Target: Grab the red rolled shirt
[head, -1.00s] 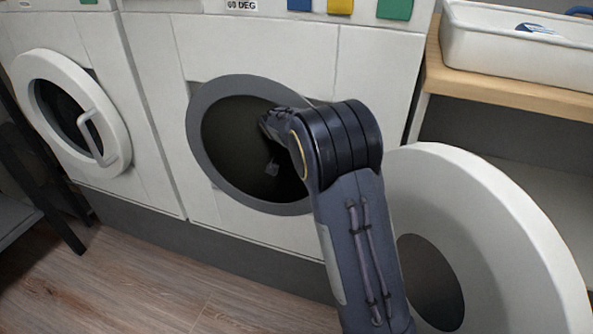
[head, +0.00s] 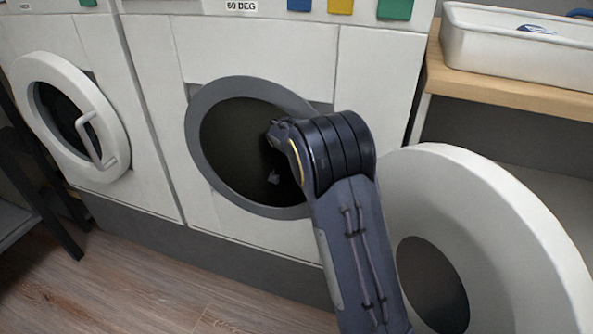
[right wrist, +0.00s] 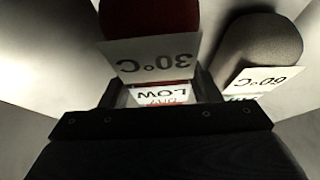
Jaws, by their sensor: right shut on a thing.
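The red rolled shirt (right wrist: 150,18) shows dark red at the top of the right wrist view. White tags reading 30°C and LOW hang in front of it and hide its lower part. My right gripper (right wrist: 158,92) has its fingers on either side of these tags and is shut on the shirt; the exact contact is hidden. In the head view my right arm reaches into the open drum (head: 232,150) of the middle washing machine, where the gripper and shirt cannot be made out. My left gripper is in neither view.
A grey rolled item (right wrist: 262,42) with a 60°C tag lies close right of the shirt. The open round door (head: 480,190) stands right of the drum. A second machine's door (head: 112,135) is at left. A white tray (head: 515,45) sits on a wooden shelf.

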